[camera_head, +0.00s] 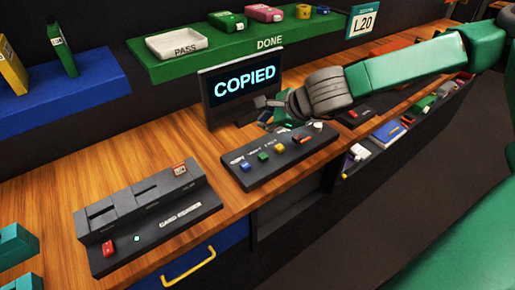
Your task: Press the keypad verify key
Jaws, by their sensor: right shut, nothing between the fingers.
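A dark key panel (292,160) lies on the wooden counter below the monitor. It carries a row of coloured keys: blue (245,166), green (263,156), yellow (279,147), orange-red (297,139) and a pale one (318,125). Its printed labels are too small to read surely, so I cannot tell which is the verify key. My right gripper (262,103) is shut and empty, in front of the monitor's lower right corner, above and behind the panel. It appears apart from the keys. My left gripper is out of view.
The monitor (238,88) reads "COPIED". A dark card reader (150,222) with a red key stands at the front left. A green shelf (215,45) marked DONE holds a white PASS tray (176,44). Bare counter (150,150) lies between reader and monitor.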

